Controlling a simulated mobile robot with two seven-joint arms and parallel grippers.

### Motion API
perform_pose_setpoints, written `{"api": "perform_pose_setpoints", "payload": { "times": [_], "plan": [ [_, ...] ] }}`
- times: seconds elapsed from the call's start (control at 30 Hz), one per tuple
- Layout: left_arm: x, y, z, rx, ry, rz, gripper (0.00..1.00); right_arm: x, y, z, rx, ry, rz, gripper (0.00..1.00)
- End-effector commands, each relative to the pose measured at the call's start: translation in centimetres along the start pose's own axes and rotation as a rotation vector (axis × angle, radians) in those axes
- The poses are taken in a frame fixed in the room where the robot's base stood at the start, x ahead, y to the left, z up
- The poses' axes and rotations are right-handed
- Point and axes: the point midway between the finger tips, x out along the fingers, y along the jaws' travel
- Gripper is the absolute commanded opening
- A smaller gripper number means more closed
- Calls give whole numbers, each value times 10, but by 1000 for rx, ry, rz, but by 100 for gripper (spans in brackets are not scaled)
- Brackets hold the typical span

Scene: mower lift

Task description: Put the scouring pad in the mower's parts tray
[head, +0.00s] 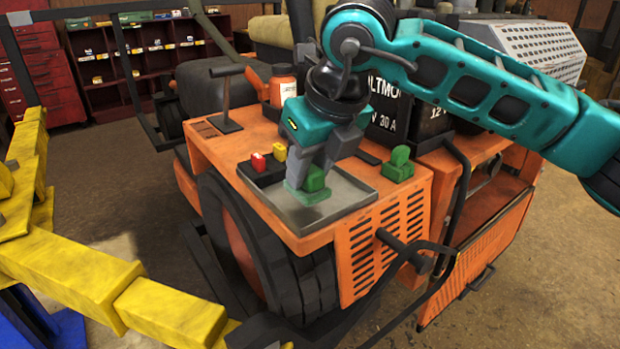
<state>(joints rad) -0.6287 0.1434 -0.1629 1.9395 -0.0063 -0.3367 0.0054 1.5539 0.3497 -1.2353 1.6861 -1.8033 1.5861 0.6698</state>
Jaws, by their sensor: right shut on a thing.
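The mower's parts tray (351,191) is a shallow grey metal tray on top of the orange mower. My right gripper (312,181) points down over the tray's left part. It is shut on the scouring pad (294,193), a flat, dull green piece low at the tray floor. The fingers hide part of the pad, and I cannot tell whether it touches the floor. A brighter green piece (316,179) shows beside the fingers; I cannot tell what it is. My left arm enters from the left, and its gripper is below the picture edge.
Red (257,162) and yellow (279,153) knobs stand at the tray's back left. A green block (399,163) stands right of the tray. An orange bottle (283,86), a lever (226,95) and black batteries (392,107) stand behind. The tray's right part is bare.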

Motion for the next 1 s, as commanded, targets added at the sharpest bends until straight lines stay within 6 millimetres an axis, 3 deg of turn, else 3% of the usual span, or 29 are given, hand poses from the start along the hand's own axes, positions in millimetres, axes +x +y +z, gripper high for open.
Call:
{"api": "perform_pose_setpoints", "payload": {
  "times": [0.13, 0.53, 0.57, 0.6, 0.8, 1.0],
  "plan": [
    [1, 0, -3, 1, 5, -1, 43, 21, 0, -9, 0, 3, 1, 9],
    [5, -1, -2, 1, 12, -1, 43, 27, 0, -11, 0, 0, 0, 9],
    [4, -1, -3, 1, 11, -1, 43, 25, 0, -11, 0, 1, 0, 36],
    [4, -1, -3, 1, 11, -1, 43, 25, 0, -10, 0, 1, 0, 40],
    [3, 0, -2, 1, 9, -1, 43, 25, 0, -10, 0, 1, 0, 59],
    [2, 0, 0, 0, 4, 0, 43, 25, 0, -10, 0, 1, 0, 59]
  ]
}}
